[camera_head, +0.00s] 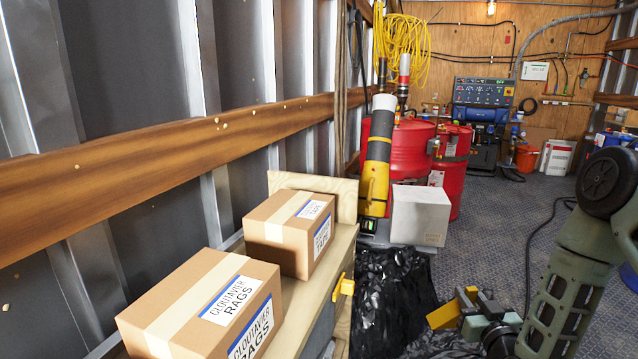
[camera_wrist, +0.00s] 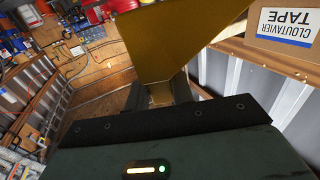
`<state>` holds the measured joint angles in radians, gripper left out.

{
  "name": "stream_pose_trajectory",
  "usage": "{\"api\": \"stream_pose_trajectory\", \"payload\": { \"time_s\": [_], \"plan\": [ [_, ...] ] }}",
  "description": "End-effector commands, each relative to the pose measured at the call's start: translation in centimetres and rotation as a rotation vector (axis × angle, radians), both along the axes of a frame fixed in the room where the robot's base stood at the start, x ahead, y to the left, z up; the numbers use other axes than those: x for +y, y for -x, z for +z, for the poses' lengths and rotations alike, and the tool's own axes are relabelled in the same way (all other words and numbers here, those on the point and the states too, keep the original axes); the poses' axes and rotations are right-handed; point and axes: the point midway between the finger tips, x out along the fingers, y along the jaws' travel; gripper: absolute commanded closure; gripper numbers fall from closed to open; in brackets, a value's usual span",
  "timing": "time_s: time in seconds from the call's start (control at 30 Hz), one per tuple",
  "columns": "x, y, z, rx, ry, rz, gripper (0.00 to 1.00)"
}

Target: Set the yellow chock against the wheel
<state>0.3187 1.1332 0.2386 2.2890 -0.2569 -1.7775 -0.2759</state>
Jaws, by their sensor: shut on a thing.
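My gripper (camera_head: 466,302) is low at the lower right of the head view, over the floor beside black plastic sheeting. It is shut on the yellow chock (camera_head: 442,316), which sticks out to the left of the fingers. In the wrist view the chock (camera_wrist: 182,38) is a broad wedge with a slanted face, held between the dark fingertips (camera_wrist: 160,94) and tilted in the picture. I cannot make out the wheel in either view.
Red drums (camera_head: 402,150) and a white box (camera_head: 420,215) stand behind. Patterned floor (camera_head: 510,210) is open at centre right, crossed by a black cable.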

Motion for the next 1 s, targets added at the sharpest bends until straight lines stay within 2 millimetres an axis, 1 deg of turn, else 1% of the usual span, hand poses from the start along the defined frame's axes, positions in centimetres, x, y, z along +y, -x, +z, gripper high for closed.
{"api": "stream_pose_trajectory", "payload": {
  "time_s": [0.03,0.2,0.3,0.43,0.5,0.6,0.7,1.0],
  "plan": [
    [-0.5,0.9,-1.9,0.009,-0.008,0.003,1.00],
    [-0.9,4.1,-6.5,0.007,-0.009,0.038,1.00],
    [-0.7,6.2,-8.8,0.007,-0.011,0.055,1.00],
    [0.0,9.1,-10.8,0.006,-0.014,0.060,1.00],
    [0.4,10.5,-11.3,0.004,-0.015,0.050,1.00],
    [1.0,11.8,-11.3,0.001,-0.013,0.024,1.00],
    [1.3,12.6,-10.9,-0.001,-0.009,-0.005,1.00],
    [1.5,13.1,-10.2,-0.004,0.002,-0.040,1.00]
  ]
}}
